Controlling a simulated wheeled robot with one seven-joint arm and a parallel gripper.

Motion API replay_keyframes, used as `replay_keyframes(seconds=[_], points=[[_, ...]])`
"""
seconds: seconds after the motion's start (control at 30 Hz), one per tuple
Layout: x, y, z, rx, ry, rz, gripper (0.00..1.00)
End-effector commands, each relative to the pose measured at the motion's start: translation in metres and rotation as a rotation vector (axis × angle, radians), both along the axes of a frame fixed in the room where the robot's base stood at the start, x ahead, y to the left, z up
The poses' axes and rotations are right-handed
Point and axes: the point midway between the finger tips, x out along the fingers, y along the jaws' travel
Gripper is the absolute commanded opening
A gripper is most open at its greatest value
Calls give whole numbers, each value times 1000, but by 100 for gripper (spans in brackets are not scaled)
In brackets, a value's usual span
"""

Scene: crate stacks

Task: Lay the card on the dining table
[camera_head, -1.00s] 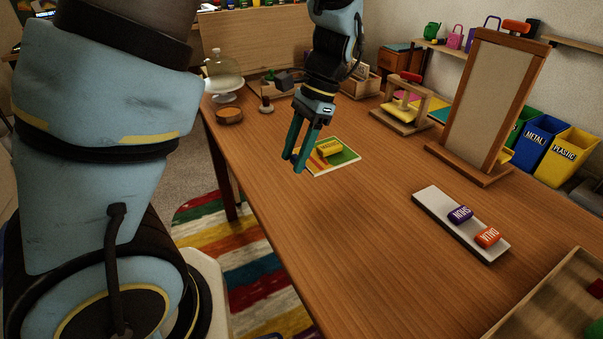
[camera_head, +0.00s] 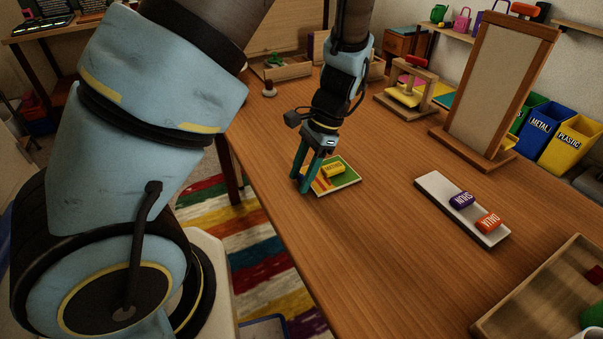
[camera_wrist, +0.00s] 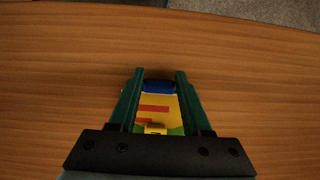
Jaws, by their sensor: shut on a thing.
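The card (camera_head: 347,180) is a flat, multicoloured piece in green, yellow and orange, low over the dining table (camera_head: 385,240). I cannot tell whether it touches the wood. A yellow block with lettering (camera_head: 333,170) sits on the card. My gripper (camera_head: 305,188) is at the card's left edge, pointing down. In the wrist view, a blue piece (camera_wrist: 158,86) lies between the fingertips, with the card (camera_wrist: 155,108) showing between the fingers. The gripper is shut at the card's edge; the exact contact is hidden in the head view.
A pale tray (camera_head: 435,183) with a purple and an orange block lies to the right. A framed board (camera_head: 490,95) and a wooden stand (camera_head: 405,103) are behind. A wooden box (camera_head: 550,285) is at front right. The table between is clear.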

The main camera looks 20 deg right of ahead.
Motion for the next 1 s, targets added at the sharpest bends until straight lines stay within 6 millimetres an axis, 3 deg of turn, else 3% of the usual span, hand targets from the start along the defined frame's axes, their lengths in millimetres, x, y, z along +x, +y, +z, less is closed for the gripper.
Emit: replay_keyframes(seconds=[0.2,0.23,0.47,0.8,1.0], points=[[0,0,-3,1,0,0,0],[0,0,-2,0,0,0,52],[0,0,-2,0,0,0,78],[0,-1,3,-2,-1,0,79],[3,-14,31,-6,-3,-2,79]])
